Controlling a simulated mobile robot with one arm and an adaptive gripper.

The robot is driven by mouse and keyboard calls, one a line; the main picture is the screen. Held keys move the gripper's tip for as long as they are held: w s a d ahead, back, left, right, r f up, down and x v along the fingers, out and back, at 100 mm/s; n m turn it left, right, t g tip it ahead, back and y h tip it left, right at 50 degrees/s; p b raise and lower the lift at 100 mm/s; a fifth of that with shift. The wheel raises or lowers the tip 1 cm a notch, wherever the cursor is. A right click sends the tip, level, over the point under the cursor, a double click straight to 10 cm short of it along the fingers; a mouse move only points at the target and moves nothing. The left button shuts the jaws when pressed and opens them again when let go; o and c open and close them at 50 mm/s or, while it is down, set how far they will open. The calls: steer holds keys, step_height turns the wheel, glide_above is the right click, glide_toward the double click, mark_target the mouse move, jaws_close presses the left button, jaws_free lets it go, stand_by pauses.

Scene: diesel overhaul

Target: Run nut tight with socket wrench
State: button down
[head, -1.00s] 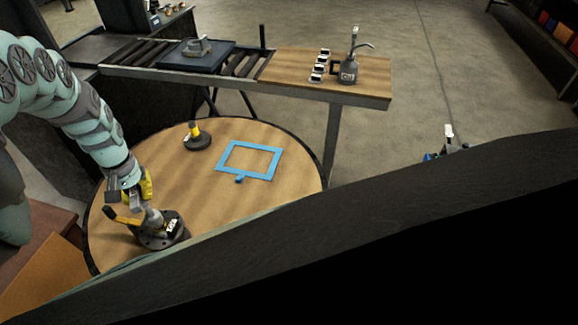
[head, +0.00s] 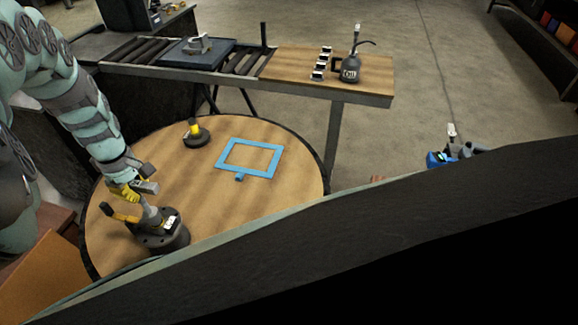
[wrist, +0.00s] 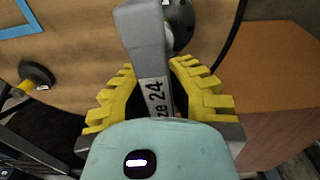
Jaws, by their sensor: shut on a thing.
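My gripper (wrist: 155,72) has its yellow fingers closed on both sides of a grey bar-shaped tool (wrist: 145,35), which looks like the socket wrench. A label on it reads "ze 24", the start being hidden. In the head view my gripper (head: 132,190) is over the left part of the round wooden table, just above a dark round stand (head: 165,238) with a white label, a grey post and an orange piece. I cannot tell whether the tool touches the stand. No nut can be made out. A grey metal part (head: 198,44) sits on the roller conveyor's dark blue plate.
The round table (head: 275,200) also carries a blue square frame (head: 222,157) and a dark disc with a yellow top (head: 196,135). Behind it, the bench (head: 290,65) holds an oil can (head: 350,70) and several small white-topped pieces. The table's right part is clear.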

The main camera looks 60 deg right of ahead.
steer(key=shift+d+n, duration=0.1)
steer(key=shift+n, duration=0.3)
steer(key=shift+f, duration=0.1)
